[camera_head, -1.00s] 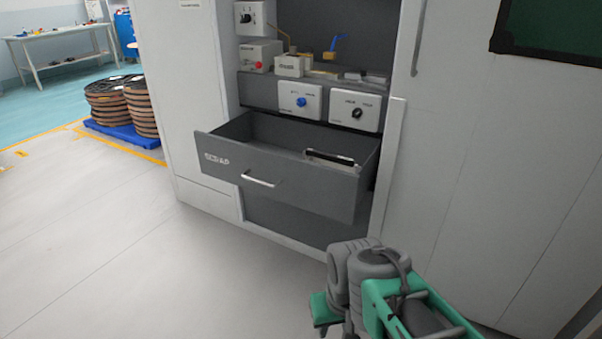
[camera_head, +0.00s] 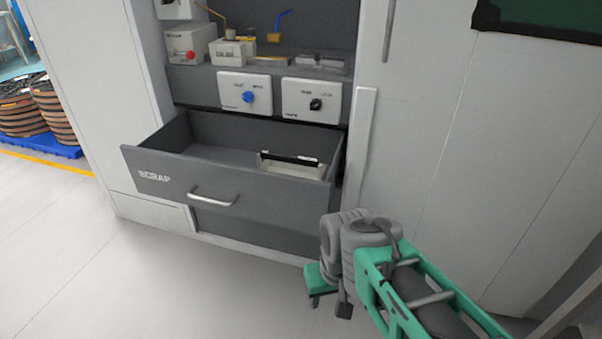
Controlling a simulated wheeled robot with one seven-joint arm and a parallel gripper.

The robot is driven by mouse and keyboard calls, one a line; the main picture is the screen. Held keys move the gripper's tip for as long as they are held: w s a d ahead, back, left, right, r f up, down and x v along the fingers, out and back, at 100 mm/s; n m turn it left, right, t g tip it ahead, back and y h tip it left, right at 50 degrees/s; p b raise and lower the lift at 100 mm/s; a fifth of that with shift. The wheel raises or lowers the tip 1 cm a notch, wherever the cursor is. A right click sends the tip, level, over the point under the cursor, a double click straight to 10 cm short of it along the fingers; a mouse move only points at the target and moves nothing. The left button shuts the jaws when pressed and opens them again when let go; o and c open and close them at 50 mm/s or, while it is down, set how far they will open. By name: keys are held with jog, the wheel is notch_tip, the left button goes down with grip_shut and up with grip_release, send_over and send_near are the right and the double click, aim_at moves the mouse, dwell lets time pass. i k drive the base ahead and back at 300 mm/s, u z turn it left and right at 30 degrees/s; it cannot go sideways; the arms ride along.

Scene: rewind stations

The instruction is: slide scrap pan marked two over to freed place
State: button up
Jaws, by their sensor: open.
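A grey drawer marked SCRAP (camera_head: 160,172) is pulled out of the cabinet, with a metal handle (camera_head: 213,197) on its front. Inside, toward the right, lies a pale, low object with a black strip along its top edge (camera_head: 291,165). I cannot tell whether it is a scrap pan, and I can read no "two" on it. The left part of the drawer floor that shows is bare. The front panel hides the lower part of the inside. My gripper (camera_head: 329,300) is open and empty, in front of and below the drawer's right corner, apart from it.
Above the drawer, a panel carries a blue knob box (camera_head: 245,93) and a black knob box (camera_head: 312,101). A shelf holds a box with a red button (camera_head: 190,44) and small fittings. A tall closed cabinet door (camera_head: 430,110) stands right. The floor at front left is clear.

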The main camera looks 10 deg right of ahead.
aim_at(300, 167)
jog(key=z, duration=0.4)
jog(key=k, duration=0.5)
jog(key=z, duration=0.55)
jog(key=i, duration=0.5)
jog(key=u, duration=0.95)
jog(key=i, duration=0.95)
jog(key=u, duration=0.95)
